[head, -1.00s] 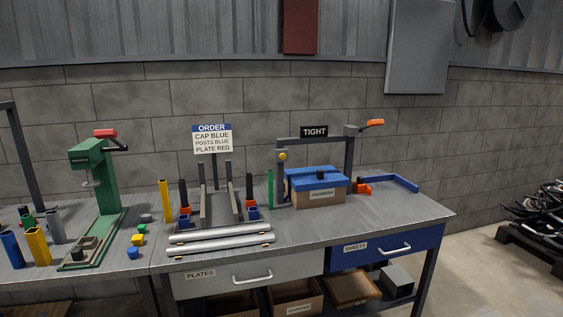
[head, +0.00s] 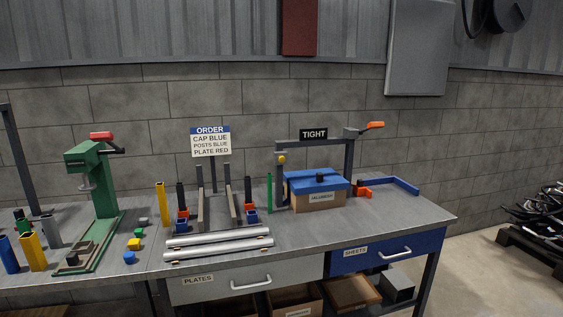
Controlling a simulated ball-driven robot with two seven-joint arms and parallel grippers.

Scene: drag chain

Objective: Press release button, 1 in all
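No part is marked as a release button. A small round yellow knob (head: 281,160) sits on the left post of a grey frame (head: 349,160) that bears a black sign reading TIGHT (head: 313,134). An orange handle (head: 371,126) sticks out at the top right of this frame. A blue-lidded cardboard box (head: 318,199) stands under the frame, with a small black knob (head: 320,178) on its lid. A green press (head: 106,190) with a red-topped lever (head: 101,136) stands at the left. Neither of my grippers is in view.
An order sign (head: 211,142) reads cap blue, posts blue, plate red. Silver rails (head: 218,244) lie at the front of the grey bench (head: 380,216). Coloured tubes and small blocks stand at the left. Drawers (head: 230,282) and open boxes are below. The bench's right end is mostly clear.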

